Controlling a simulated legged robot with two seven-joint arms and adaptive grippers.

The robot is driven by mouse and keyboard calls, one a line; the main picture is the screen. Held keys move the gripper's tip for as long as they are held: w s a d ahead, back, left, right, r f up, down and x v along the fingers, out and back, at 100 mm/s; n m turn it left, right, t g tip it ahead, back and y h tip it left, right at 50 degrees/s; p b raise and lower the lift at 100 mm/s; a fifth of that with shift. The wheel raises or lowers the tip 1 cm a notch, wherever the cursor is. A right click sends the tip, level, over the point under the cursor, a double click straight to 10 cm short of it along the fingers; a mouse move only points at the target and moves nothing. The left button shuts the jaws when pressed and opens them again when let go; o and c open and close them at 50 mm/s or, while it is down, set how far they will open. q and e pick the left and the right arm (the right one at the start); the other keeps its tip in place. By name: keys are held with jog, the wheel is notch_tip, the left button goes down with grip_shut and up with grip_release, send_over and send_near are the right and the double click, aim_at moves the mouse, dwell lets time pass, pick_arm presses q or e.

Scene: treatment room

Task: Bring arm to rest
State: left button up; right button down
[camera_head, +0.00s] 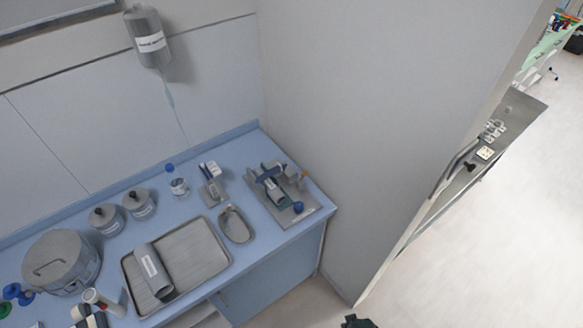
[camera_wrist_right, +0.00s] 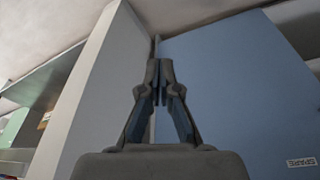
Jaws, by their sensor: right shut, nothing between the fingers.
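My right gripper (camera_wrist_right: 159,82) shows in the right wrist view with its two dark fingers together at the tips. Nothing is held between them. It points toward a grey wall edge and a blue panel, and no object touches the fingers. In the head view only a small dark part of my right arm or gripper (camera_head: 357,322) shows at the bottom edge, in front of the floor and clear of the counter. My left gripper cannot be made out in the head view.
The blue counter (camera_head: 262,238) holds a metal tray (camera_head: 207,252) with a grey roll (camera_head: 153,270), a kidney dish (camera_head: 235,225), a big pot (camera_head: 62,262), two lidded jars, a bottle (camera_head: 177,185) and a clamp-like device (camera_head: 280,188). A grey wall stands right of it; open floor (camera_head: 500,220) lies beyond.

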jog(key=s+f+g+b, duration=0.1)
jog(key=s+f, duration=0.3)
jog(key=f, duration=0.4)
jog(key=s+f, duration=0.3)
jog(key=f, duration=0.6)
jog(key=s+d+f+b, duration=0.1)
jog(key=s+d+f, duration=0.2)
jog(key=s+f, duration=0.7)
jog(key=s, duration=0.3)
jog(key=shift+s+d+g, duration=0.15)
jog(key=shift+d+g, duration=0.05)
jog(key=shift+g, duration=0.2)
